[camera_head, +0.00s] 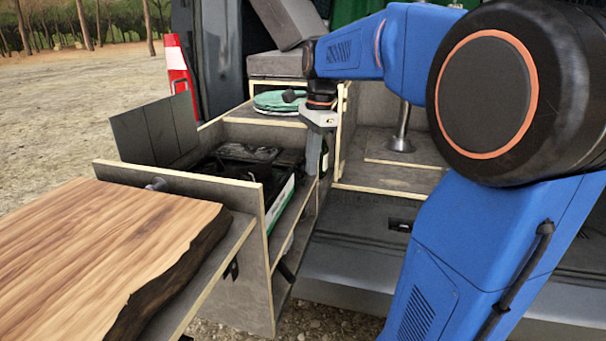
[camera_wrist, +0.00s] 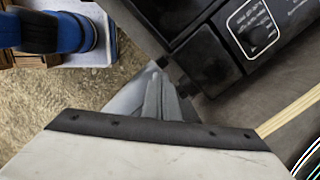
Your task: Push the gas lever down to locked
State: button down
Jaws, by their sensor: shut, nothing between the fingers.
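The black gas stove (camera_head: 245,160) sits in the pulled-out drawer in the head view, with a green and white strip along its side. In the wrist view the stove (camera_wrist: 205,62) fills the upper right. A dark control with a white outline around it (camera_wrist: 262,36) shows on its front; I cannot tell whether this is the gas lever or the knob. My gripper (camera_head: 313,172) points down at the drawer's right side, beside the stove. In the wrist view my gripper (camera_wrist: 158,75) is shut and empty, its tips close to the stove's corner; contact cannot be told.
The wooden drawer (camera_head: 262,255) has a raised front panel and side walls around the stove. A wooden board (camera_head: 110,245) lies at the front left. A coiled green hose (camera_head: 278,101) lies behind the stove. A grey cabinet floor (camera_head: 390,177) is to the right.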

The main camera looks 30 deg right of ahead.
jog(key=shift+d+r, duration=0.2)
jog(key=shift+d, duration=0.4)
notch_tip(320, 180, up, 17)
jog(key=d, duration=0.1)
jog(key=shift+s+d+r, duration=0.15)
jog(key=shift+d+r, duration=0.05)
jog(key=shift+d, duration=0.2)
dwell(0.3)
jog(key=s+a+f+n+t, duration=0.1)
jog(key=s+a+f+n, duration=0.3)
jog(key=f, duration=0.6)
jog(key=s+a+f+n+t, duration=0.2)
jog(key=s+a+f+n, duration=0.2)
jog(key=s+f+n, duration=0.5)
jog(key=s+a+f+n+t+h, duration=0.1)
jog(key=s+a+f+n, duration=0.3)
jog(key=s+f, duration=0.5)
notch_tip(320, 180, down, 3)
jog(key=shift+a+r+n+t, duration=0.1)
jog(key=shift+a+n+t, duration=0.2)
jog(key=shift+n, duration=0.9)
jog(key=shift+s, duration=0.1)
